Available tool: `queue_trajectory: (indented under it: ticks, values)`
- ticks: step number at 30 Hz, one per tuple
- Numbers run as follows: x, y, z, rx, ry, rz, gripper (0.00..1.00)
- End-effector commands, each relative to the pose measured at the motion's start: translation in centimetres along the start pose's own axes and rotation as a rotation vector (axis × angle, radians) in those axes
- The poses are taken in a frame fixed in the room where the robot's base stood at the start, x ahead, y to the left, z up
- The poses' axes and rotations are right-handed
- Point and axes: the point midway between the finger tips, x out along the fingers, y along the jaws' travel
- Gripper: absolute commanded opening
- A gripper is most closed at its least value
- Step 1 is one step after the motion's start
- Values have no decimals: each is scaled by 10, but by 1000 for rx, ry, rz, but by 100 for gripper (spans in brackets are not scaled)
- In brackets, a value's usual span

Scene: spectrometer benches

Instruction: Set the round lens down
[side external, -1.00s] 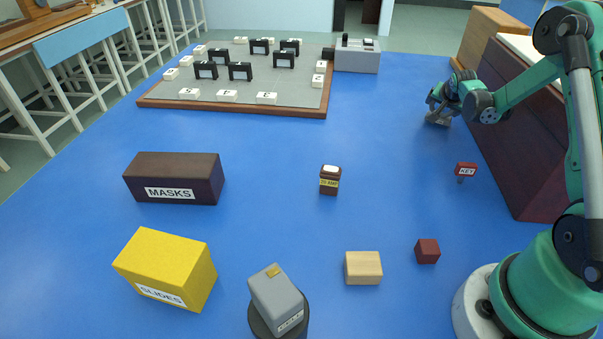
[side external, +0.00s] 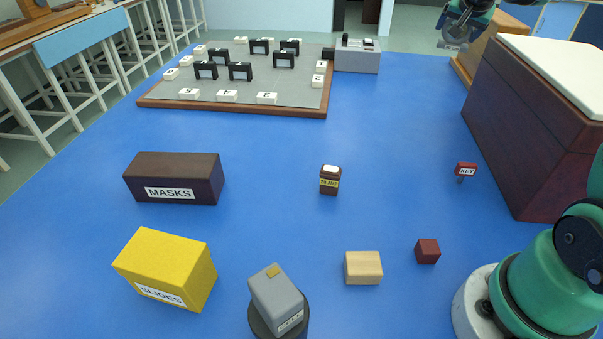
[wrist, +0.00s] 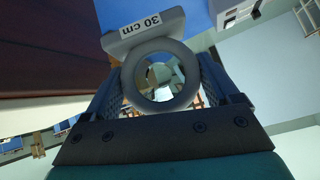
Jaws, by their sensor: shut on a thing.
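The round lens (wrist: 160,78) is a clear disc in a thick grey ring on a flat foot labelled "30 cm". In the wrist view it sits between the two dark, textured fingers of my gripper (wrist: 158,90), which is shut on it. In the side view my gripper (side external: 455,32) is high at the top right, above the far end of the blue table near the dark red cabinet. The lens (side external: 449,45) shows there only as a small grey shape under the fingers, clear of the table.
A grey board (side external: 250,92) with black holders and white labelled blocks lies at the back, beside a grey device (side external: 358,60). The dark red cabinet (side external: 530,125) with a pale top stands at right. MASKS (side external: 173,170) and SLIDES (side external: 180,260) boxes stand front left.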

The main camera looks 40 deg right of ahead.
Motion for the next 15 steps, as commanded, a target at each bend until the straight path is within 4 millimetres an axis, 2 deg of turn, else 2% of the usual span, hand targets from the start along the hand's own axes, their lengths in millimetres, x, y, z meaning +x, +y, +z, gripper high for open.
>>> queue_trajectory:
  ticks: [5,8,11,15]
  values:
    - [-18,-58,54,-220,-64,-225,20]
    - [-36,-93,92,-391,-113,-399,20]
    - [-61,-125,132,-579,-166,-587,20]
    - [-107,-163,192,-881,-254,-889,20]
